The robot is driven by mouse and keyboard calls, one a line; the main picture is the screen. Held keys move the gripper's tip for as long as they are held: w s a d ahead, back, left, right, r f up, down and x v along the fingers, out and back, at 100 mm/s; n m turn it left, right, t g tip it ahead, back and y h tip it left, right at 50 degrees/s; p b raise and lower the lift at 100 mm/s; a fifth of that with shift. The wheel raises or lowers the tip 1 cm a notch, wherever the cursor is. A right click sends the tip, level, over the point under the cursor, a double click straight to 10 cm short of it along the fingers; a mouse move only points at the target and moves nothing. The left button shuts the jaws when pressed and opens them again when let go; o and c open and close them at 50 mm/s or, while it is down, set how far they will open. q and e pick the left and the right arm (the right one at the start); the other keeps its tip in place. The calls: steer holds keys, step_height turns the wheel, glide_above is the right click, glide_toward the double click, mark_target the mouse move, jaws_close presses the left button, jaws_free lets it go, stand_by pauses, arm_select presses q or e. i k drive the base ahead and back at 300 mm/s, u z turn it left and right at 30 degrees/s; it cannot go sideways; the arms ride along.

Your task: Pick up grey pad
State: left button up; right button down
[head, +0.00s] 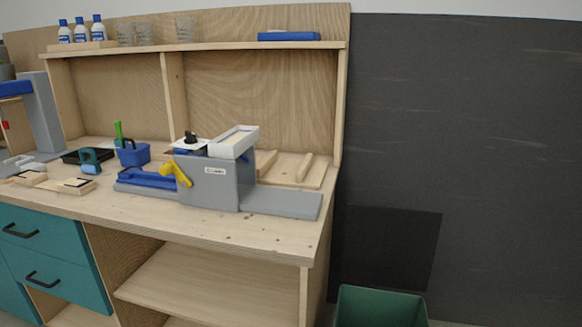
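A flat grey pad (282,204) lies on the wooden workbench (240,229), near its right end. Its left end meets a grey block-shaped machine (207,182) with a small label. I cannot tell whether the two are joined. Neither of my grippers is in view.
The machine has a blue bed (148,181), a yellow lever (178,173) and a white tray (234,142) on top. Wooden strips (290,169) lie behind the pad. A blue caddy (133,154) stands to the left. A green bin (380,307) stands at the bench's right.

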mark_target(41, 167)
steer(key=u, duration=2)
steer(key=i, duration=1.35)
steer(key=u, duration=0.3)
